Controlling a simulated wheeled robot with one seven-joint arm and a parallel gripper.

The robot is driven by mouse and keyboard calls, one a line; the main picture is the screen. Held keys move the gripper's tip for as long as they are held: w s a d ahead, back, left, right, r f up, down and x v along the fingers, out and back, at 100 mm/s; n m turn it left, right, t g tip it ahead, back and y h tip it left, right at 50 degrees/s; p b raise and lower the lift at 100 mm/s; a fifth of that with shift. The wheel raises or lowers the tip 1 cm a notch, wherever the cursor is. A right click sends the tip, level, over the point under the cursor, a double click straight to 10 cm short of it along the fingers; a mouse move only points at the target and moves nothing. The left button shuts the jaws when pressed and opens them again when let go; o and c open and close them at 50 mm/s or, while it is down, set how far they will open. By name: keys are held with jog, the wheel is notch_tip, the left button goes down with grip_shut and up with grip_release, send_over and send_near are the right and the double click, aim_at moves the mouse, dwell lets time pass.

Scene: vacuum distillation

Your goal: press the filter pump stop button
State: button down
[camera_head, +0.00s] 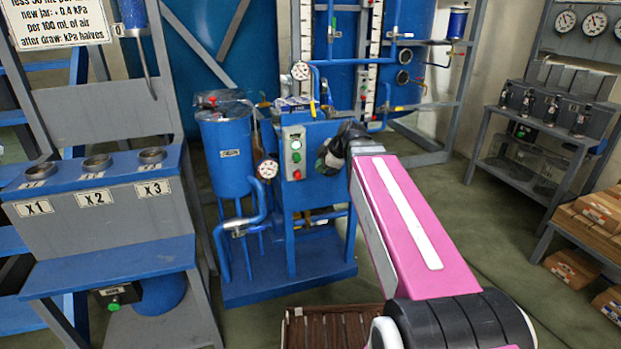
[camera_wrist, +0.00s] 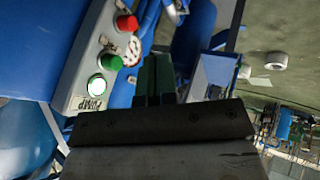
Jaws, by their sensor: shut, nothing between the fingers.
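The pump control box (camera_head: 285,138) is a grey panel on the front of the blue pump unit. Its red button (camera_head: 297,175) sits at the bottom, below a green button (camera_head: 296,157) and a pale lamp. In the wrist view the panel lies tilted at upper left, with the red button (camera_wrist: 126,23), the green button (camera_wrist: 110,63), a bright white-green lamp (camera_wrist: 96,87) and a "PUMP" label (camera_wrist: 90,103). My gripper (camera_wrist: 153,62) is shut and empty, to the right of the buttons in the wrist view. It appears apart from the red button. Its tips are unclear in the head view.
A pressure gauge (camera_head: 267,168) and curved blue pipe stand left of the box. A grey stand (camera_head: 110,210) with several cups is at left. A brown slatted crate (camera_head: 330,325) lies on the floor below my arm.

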aim_at(297, 175)
jog(key=shift+r, duration=0.3)
jog(key=shift+f, duration=0.1)
jog(key=shift+w+a+f, duration=1)
jog(key=shift+w+f, duration=0.2)
jog(key=shift+f, duration=0.1)
jog(key=shift+w+a+f, duration=0.95)
jog(key=shift+w+f, duration=0.3)
jog(key=shift+f, duration=0.1)
jog(key=shift+w+a+f, duration=1)
jog(key=shift+w+f, duration=0.2)
jog(key=shift+f, duration=0.1)
